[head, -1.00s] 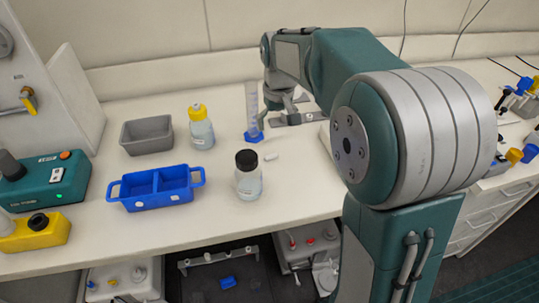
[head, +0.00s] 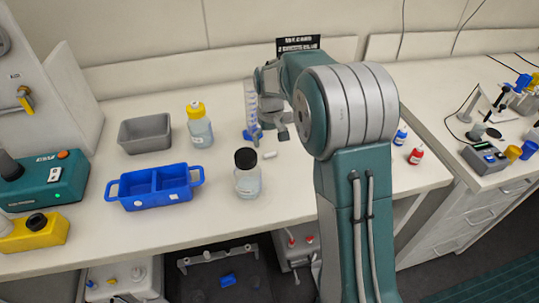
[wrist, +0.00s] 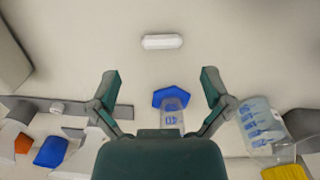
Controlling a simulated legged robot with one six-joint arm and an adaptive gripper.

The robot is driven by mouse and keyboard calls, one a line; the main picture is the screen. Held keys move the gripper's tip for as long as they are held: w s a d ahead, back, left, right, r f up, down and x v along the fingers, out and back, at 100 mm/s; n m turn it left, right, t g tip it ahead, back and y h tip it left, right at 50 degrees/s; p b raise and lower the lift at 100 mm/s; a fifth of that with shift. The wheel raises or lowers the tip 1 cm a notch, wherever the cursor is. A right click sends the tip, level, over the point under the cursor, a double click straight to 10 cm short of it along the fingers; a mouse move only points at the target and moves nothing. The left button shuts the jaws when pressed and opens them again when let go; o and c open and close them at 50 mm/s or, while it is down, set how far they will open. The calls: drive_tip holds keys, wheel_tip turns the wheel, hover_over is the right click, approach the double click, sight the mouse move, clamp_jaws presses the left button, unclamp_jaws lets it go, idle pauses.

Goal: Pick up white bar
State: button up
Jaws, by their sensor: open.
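The white bar (head: 270,155) is a short rounded piece lying flat on the bench, right of the clear bottle with the black cap (head: 247,178). It also shows in the wrist view (wrist: 162,41), lying crosswise beyond my fingertips, fully visible. My gripper (wrist: 160,74) is open and empty, its two fingers spread wide. In the head view my gripper (head: 279,131) is over the bench, just behind the bar and apart from it. The blue hexagonal foot of a measuring cylinder (wrist: 172,97) appears between and below the fingers in the wrist view.
The measuring cylinder (head: 251,105) stands close beside my gripper. A yellow-capped bottle (head: 200,130), a grey bin (head: 146,135) and a blue two-part tray (head: 155,198) stand to the left. Small blue-capped (head: 401,134) and red-capped (head: 416,155) bottles stand right. Bench around the bar's front is clear.

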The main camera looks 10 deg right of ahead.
sight(270, 153)
wheel_tip(270, 153, down, 4)
drive_tip(key=shift+s+a+f, duration=0.1)
drive_tip(key=shift+s+f, duration=0.05)
drive_tip(key=shift+f, duration=0.05)
drive_tip(key=c, duration=0.9)
drive_tip(key=shift+r, duration=0.1)
drive_tip(key=shift+r, duration=0.3)
wheel_tip(270, 153, up, 2)
drive_tip(key=shift+r, duration=0.1)
drive_tip(key=shift+s+r, duration=1.7)
drive_tip(key=shift+s, duration=0.65)
drive_tip(key=shift+s+r, duration=1.65)
drive_tip(key=shift+s, duration=0.65)
drive_tip(key=shift+s+r, duration=1.7)
drive_tip(key=shift+s, duration=0.65)
